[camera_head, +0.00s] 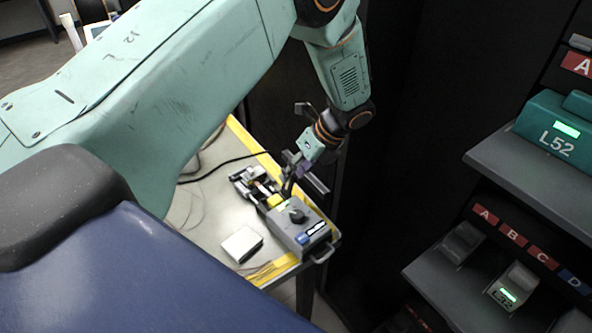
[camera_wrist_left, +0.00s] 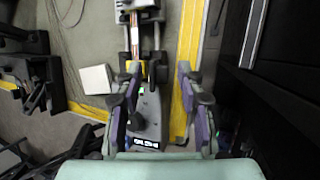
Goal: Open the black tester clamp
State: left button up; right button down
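My left gripper (camera_head: 300,184) is above the tester. In the left wrist view its fingers (camera_wrist_left: 158,88) are spread, with nothing gripped. My right gripper is out of view.
The table (camera_head: 205,215) has yellow edge strips. A white square box (camera_head: 241,244) lies left of the tester, with thin cables around it. A dark rack with labelled shelves (camera_head: 530,180) stands at the right. A dark cabinet is close behind the table.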

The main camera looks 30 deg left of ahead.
pick_arm(q)
jog(key=shift+w+a+f, duration=0.2)
jog(key=shift+f, duration=0.05)
jog(key=shift+c, duration=0.4)
jog(key=shift+s+d+r, duration=0.1)
jog(key=shift+s+r, duration=0.1)
jog(key=c, duration=0.4)
jog(key=shift+w, duration=0.1)
grip_shut()
